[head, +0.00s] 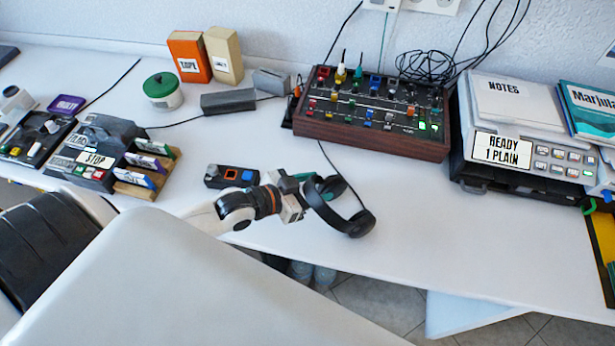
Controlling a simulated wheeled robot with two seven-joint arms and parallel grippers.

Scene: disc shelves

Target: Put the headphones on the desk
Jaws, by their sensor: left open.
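The black headphones (361,223) are at the front middle of the white desk (430,215), with one ear cup towards the front edge and the other farther back. They appear to rest on the desk top. My left gripper (308,190) is at the left side of their headband, very close to it. Its jaws are open; whether a finger touches the band I cannot tell. Part of the far ear cup is hidden behind the gripper. My right gripper is not in view.
A wood-sided mixer (375,112) with cables stands behind the headphones. A printer-like machine (530,150) is at the right. A small black box with buttons (232,177) lies just behind my left wrist. The desk between headphones and machine is clear.

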